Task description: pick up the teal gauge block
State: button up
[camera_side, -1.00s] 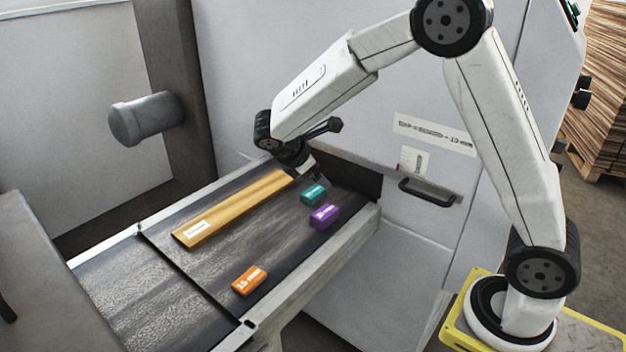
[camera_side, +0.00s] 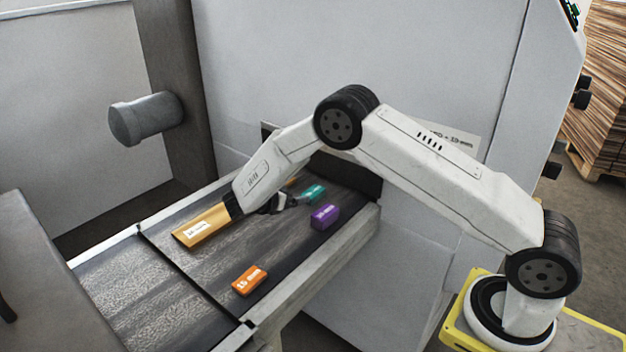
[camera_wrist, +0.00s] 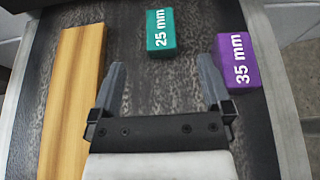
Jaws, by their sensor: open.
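The teal gauge block (camera_wrist: 160,32), labelled 25 mm, lies on the dark conveyor belt. In the side view the teal block (camera_side: 313,193) shows just beyond my gripper, to its right. My gripper (camera_wrist: 164,78) is open and empty in the wrist view. The teal block is ahead of the gap between its fingers, apart from both fingertips. In the side view my gripper (camera_side: 290,202) is low over the belt, and the arm partly hides it.
A purple block (camera_wrist: 238,60) labelled 35 mm lies right of the teal one. A long wooden bar (camera_wrist: 74,95) lies on the left. An orange block (camera_side: 250,280) is nearer the front. Metal rails (camera_side: 320,265) edge the belt.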

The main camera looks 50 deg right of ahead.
aim_at(311, 193)
jog(key=shift+f, duration=0.65)
jog(key=shift+d, duration=0.1)
jog(key=shift+x, duration=1.2)
jog(key=shift+d, duration=0.1)
jog(key=shift+x, duration=2.55)
jog(key=shift+c, duration=0.2)
grip_shut()
jog(key=shift+r, duration=0.1)
